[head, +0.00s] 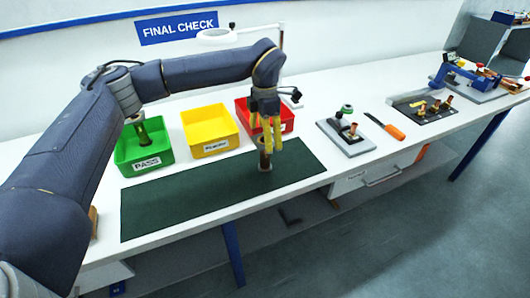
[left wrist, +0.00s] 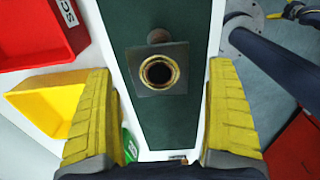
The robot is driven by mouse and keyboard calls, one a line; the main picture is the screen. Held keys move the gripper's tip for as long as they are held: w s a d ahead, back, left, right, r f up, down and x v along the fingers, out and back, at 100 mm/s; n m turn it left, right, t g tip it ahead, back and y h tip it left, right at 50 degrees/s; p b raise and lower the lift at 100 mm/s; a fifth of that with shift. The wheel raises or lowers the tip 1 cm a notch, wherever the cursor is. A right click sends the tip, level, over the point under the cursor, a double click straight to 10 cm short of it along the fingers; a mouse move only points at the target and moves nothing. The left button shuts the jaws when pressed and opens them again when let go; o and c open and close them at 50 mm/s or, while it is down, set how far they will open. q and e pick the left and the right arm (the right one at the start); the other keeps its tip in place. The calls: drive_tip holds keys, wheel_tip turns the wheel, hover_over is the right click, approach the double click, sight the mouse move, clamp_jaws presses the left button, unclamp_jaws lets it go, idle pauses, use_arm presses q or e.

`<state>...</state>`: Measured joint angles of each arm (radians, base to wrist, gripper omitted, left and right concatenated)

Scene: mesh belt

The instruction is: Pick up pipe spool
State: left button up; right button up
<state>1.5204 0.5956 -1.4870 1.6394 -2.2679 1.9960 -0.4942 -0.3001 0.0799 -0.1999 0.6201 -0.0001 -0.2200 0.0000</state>
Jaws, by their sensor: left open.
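A pipe spool (head: 265,160) stands on the dark green mat (head: 180,205) in the head view, a short brownish pipe with a flange. In the left wrist view the same spool (left wrist: 159,72) shows a square grey flange around a round, brass-coloured opening. My left gripper (head: 266,140) points down over the spool with its yellow fingers apart, one to each side in the wrist view. I cannot tell from these views whether a finger touches it. My right gripper is not in view.
Behind the mat stand a green PASS bin (head: 125,157) with a similar part in it, a yellow bin (head: 207,148) and a red bin (head: 287,112). To the right are a grey fixture block (head: 350,148) and an orange-handled tool (head: 394,131). The mat's left part is clear.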

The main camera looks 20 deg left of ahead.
sight(265, 154)
use_arm(q)
drive_tip(key=shift+f, duration=1.35)
drive_tip(key=shift+w+r, duration=0.1)
drive_tip(key=c, duration=1.7)
